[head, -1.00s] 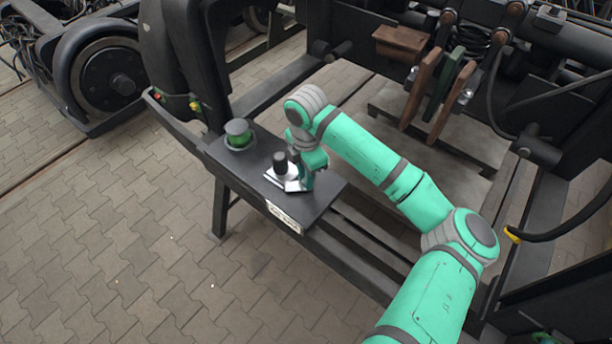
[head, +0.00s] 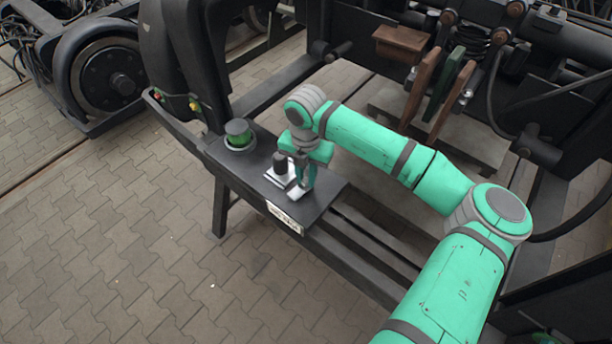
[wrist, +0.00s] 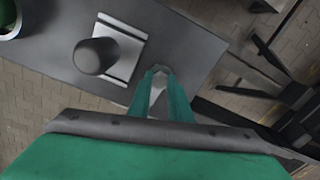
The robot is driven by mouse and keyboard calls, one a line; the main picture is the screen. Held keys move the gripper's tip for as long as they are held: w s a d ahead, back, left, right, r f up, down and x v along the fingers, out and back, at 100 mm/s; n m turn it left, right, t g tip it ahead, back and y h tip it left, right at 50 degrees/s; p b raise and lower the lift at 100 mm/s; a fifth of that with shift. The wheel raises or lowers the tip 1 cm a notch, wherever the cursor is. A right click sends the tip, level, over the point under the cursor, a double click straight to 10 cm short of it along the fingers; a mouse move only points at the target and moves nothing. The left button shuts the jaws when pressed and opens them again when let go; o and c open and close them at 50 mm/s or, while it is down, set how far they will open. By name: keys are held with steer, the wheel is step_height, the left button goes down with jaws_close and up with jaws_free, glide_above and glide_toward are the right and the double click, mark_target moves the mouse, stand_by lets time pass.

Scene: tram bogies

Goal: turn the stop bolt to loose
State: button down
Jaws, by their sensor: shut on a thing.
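My gripper (head: 304,178) points down over the dark bench plate (head: 328,190), at the right of a black round knob (head: 280,161) on a silver base. In the wrist view the two green fingers (wrist: 160,84) are close together, with a pale grey metal piece (wrist: 161,70) between their tips. This looks like the head of the stop bolt, and the fingers are shut on it. They hide most of it, so its angle is hard to read. The black knob (wrist: 95,56) stands beside the fingers, apart from them.
A green-and-grey round button (head: 239,134) stands at the left end of the bench plate. A label (head: 284,217) is on its front edge. Dark frame beams lie behind and to the right. Paved floor (head: 130,240) is open at the front left.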

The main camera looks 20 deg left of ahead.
steer(key=n, duration=0.5)
steer(key=shift+n, duration=0.3)
steer(key=n, duration=1.5)
steer(key=shift+n, duration=0.6)
steer(key=c, duration=1.6)
jaws_free()
